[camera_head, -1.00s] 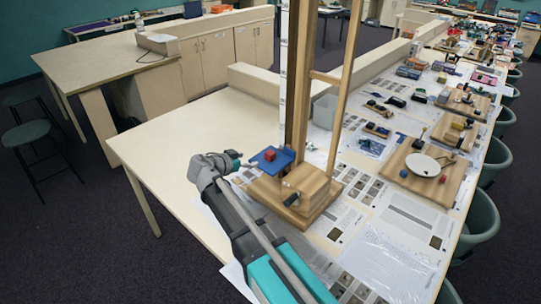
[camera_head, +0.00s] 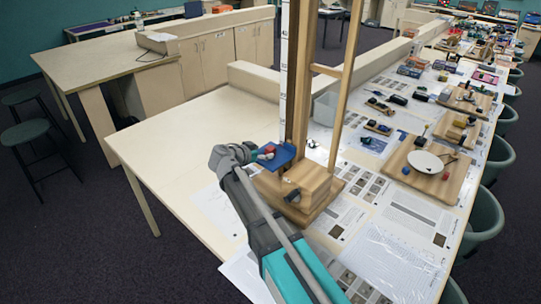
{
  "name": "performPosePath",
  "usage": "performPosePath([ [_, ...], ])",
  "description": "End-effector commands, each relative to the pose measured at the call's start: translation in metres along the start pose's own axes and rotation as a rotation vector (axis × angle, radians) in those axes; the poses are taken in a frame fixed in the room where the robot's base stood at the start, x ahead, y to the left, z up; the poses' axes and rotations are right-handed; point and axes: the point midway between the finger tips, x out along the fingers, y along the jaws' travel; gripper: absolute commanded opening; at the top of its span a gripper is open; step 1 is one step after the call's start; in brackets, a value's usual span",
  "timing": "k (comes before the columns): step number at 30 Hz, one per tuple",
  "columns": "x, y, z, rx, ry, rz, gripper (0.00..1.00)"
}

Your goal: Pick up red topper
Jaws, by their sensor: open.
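The red topper (camera_head: 270,149), a small red block, sits on a blue plate (camera_head: 284,154) on the side of a tall wooden stand (camera_head: 308,185). My gripper (camera_head: 262,153) is at the left edge of the blue plate, right beside the red topper. Its jaws are open, though they are small in the picture. The arm and gripper cover part of the plate, and the topper's lower part is partly hidden. I cannot tell whether the topper lies between the jaws.
The stand's tall posts (camera_head: 299,70) rise just right of my gripper. Printed sheets (camera_head: 390,250) cover the table to the right. A wooden board (camera_head: 428,195) with a white disc stands farther right. The table's left part (camera_head: 190,130) is bare.

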Motion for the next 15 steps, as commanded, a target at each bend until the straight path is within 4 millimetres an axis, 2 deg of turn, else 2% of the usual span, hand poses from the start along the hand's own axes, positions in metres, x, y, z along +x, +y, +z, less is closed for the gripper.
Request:
performPosePath([
  [3, 0.0061, -0.0003, 0.0005, 0.000, 0.000, 0.000, 0.86],
  [15, 0.0077, -0.0001, -0.0003, 0.000, 0.000, 0.000, 0.86],
])
